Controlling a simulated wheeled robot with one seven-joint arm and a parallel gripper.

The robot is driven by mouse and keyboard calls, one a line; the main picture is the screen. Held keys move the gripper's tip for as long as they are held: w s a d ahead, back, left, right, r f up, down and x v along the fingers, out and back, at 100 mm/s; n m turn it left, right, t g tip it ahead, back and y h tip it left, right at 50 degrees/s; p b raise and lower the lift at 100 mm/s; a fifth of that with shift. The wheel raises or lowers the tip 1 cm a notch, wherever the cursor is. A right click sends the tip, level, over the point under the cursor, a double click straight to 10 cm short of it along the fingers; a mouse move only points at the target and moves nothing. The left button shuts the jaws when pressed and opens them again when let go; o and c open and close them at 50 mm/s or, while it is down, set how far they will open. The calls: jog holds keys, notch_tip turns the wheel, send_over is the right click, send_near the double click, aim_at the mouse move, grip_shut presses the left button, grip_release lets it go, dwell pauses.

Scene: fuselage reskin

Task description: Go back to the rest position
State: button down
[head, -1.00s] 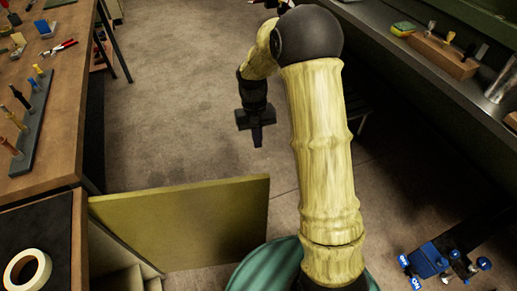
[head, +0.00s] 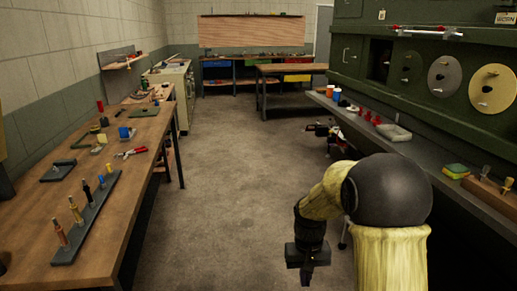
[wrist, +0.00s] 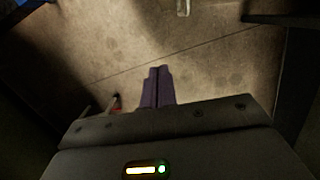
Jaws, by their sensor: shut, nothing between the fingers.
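My gripper (head: 308,270) hangs at the end of my folded arm in the lower right of the head view, pointing down over the open floor. In the wrist view its two dark fingers (wrist: 157,88) are together with nothing between them. Only bare concrete floor (wrist: 190,60) lies below them. The gripper is apart from the benches on both sides.
A grey shelf (head: 420,165) below a green panelled wall (head: 450,95) runs along the right. The aisle floor (head: 235,170) between them is clear.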

jog(key=s+d+r+t, duration=0.1)
jog(key=s+r+t, duration=0.1)
jog(key=s, duration=0.5)
jog(key=s+d+r+t, duration=0.1)
jog(key=s+r+t, duration=0.1)
jog(key=s, duration=0.4)
jog(key=w+p+v, duration=0.2)
jog(key=p+v, duration=0.7)
jog(key=w+r+p+v, duration=0.1)
jog(key=w+p+v, duration=0.1)
jog(key=p+v, duration=0.6)
jog(key=shift+d+r+m+p, duration=0.25)
jog(key=shift+r+m+p, duration=0.1)
jog(key=shift+p, duration=0.6)
jog(key=shift+w, duration=0.1)
